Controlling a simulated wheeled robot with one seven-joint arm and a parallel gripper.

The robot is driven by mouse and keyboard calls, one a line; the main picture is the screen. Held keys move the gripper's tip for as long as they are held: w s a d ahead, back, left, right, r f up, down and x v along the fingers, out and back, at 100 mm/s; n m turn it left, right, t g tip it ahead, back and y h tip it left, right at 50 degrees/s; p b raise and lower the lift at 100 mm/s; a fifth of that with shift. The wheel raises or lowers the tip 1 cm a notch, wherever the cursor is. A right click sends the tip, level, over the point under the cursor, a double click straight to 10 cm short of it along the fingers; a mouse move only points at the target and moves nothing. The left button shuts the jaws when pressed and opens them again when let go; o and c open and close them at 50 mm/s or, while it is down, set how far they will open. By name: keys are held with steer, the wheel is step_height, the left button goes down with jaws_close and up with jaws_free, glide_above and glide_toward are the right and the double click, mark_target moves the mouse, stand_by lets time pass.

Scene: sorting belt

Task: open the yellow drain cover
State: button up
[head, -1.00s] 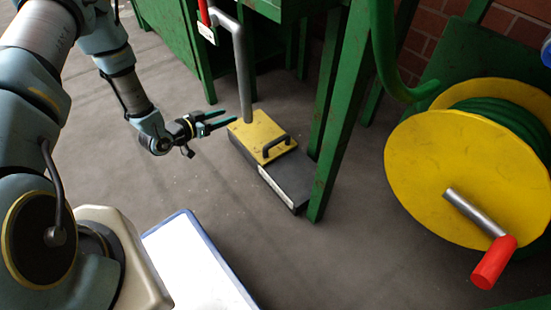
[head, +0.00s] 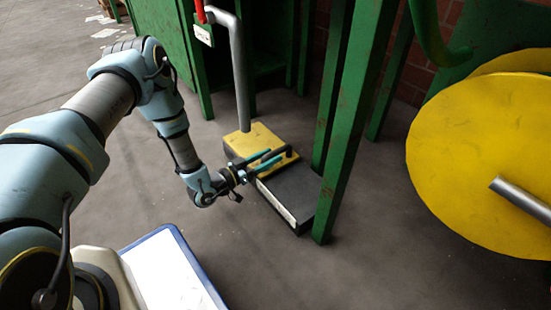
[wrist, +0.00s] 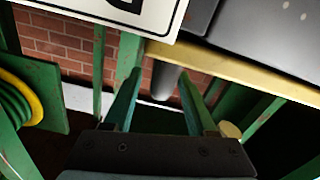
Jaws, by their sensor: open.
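The yellow drain cover (head: 242,143) lies flat on the back part of a low dark box, under the grey pipe. Its black handle (head: 289,149) is at the right, partly hidden behind my fingers. My gripper (head: 277,155) is open, with its two teal fingers over the front of the cover close to the handle. I cannot tell whether they touch it.
The dark front of the box (head: 290,192) carries a white strip. A green post (head: 347,120) stands just right of it, and the grey pipe (head: 241,75) rises behind. A yellow hose reel (head: 470,160) is at the right. Floor in front is clear.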

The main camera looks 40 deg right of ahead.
steer(key=shift+s+d+b, duration=0.1)
steer(key=shift+d+b, duration=0.3)
steer(key=shift+d, duration=1)
steer(key=shift+c, duration=0.2)
jaws_close()
